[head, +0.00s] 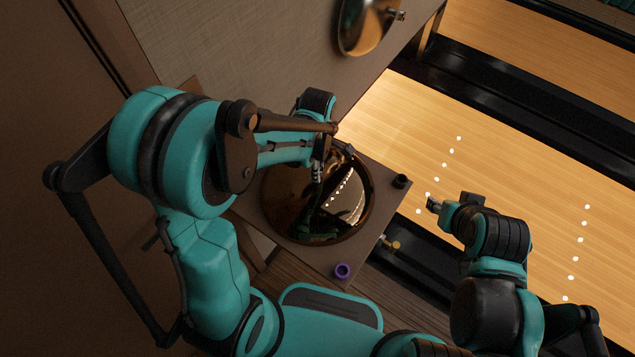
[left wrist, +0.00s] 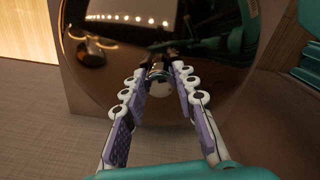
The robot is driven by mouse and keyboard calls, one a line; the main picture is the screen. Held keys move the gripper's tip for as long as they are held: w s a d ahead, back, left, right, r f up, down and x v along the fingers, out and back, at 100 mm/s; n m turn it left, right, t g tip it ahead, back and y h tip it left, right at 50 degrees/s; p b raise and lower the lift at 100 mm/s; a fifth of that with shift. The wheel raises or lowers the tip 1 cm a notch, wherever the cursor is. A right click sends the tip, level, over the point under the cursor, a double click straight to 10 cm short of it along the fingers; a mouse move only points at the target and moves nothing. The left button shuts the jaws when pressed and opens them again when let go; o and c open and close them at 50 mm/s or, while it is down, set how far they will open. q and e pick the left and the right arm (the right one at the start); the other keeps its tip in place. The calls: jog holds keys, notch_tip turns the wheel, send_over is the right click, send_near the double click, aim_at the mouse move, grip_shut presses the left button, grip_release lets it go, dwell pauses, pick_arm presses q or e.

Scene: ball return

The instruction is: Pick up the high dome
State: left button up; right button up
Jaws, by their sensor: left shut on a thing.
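A large, glossy brown-gold dome (head: 350,205) stands on a small table (head: 300,262) in the head view. My left gripper (head: 318,175) is over it, its fingers partly hidden by the arm. In the left wrist view, the left gripper's fingers (left wrist: 158,76) are closed on a round silvery knob (left wrist: 158,84) in front of the mirror-like dome (left wrist: 110,75). I cannot tell whether the dome is clear of the table. My right gripper (head: 436,205) is to the right, apart from the dome; its jaw opening is unclear.
Another shiny gold dome (head: 361,28) with a knob is at the top. A purple ring (head: 342,270) and a small black cylinder (head: 401,181) are at the table's edges. A brass knob (head: 393,245) is just beyond the edge. Bowling lanes (head: 520,130) lie to the right.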

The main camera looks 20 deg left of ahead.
pick_arm(q)
jog(key=shift+r, duration=0.15)
notch_tip(320, 180, up, 4)
jog(key=shift+d+r+p, duration=0.15)
jog(key=shift+r+p, duration=0.1)
jog(key=shift+p, duration=0.8)
jog(key=d+r+p, duration=0.2)
jog(key=d+r, duration=0.4)
jog(key=d, duration=0.5)
jog(key=shift+s+d+r, duration=0.15)
jog(key=shift+s+d, duration=0.05)
